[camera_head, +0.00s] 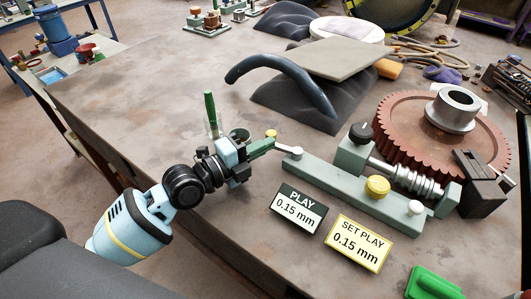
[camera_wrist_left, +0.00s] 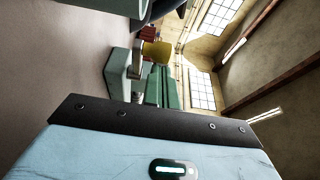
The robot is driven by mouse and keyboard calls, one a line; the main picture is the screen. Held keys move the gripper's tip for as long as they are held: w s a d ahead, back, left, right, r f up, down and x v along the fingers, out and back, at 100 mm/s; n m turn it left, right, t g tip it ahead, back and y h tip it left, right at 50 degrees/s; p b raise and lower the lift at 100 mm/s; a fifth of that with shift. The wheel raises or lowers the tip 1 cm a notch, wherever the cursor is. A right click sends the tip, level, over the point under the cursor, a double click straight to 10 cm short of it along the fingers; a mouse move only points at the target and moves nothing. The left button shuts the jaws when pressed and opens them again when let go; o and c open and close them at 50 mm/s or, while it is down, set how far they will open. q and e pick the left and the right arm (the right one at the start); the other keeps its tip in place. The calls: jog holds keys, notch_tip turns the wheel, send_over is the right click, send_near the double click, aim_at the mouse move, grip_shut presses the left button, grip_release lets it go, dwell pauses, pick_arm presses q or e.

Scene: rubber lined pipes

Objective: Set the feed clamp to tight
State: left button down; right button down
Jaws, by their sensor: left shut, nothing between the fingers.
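The green fixture (camera_head: 345,188) lies along the bench, with a yellow knob (camera_head: 377,186), a black knob (camera_head: 360,133) and a small pale knob (camera_head: 416,208). A short lever with a pale end (camera_head: 289,149) is at its left end. I cannot tell which of these parts is the feed clamp. My left gripper (camera_head: 250,150) is shut and empty, just left of the lever; its fingertips are hard to separate from the green parts there. The left wrist view shows a yellow knob (camera_wrist_left: 157,51) and green blocks beyond the gripper's housing. My right gripper is not in view.
A steel worm (camera_head: 410,180) meets a large red gear (camera_head: 400,125). Signs reading PLAY 0.15 mm (camera_head: 297,208) and SET PLAY 0.15 mm (camera_head: 357,243) stand in front. A green upright handle (camera_head: 211,108) is behind my gripper.

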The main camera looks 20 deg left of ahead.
pick_arm(q)
jog(key=shift+w+a+b, duration=0.25)
jog(key=shift+w+b, duration=0.1)
jog(key=shift+w, duration=0.35)
jog(key=shift+w+a, duration=0.1)
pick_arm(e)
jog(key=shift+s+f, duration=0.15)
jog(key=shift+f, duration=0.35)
pick_arm(q)
jog(key=shift+w+a+r, duration=0.1)
jog(key=shift+r, duration=0.15)
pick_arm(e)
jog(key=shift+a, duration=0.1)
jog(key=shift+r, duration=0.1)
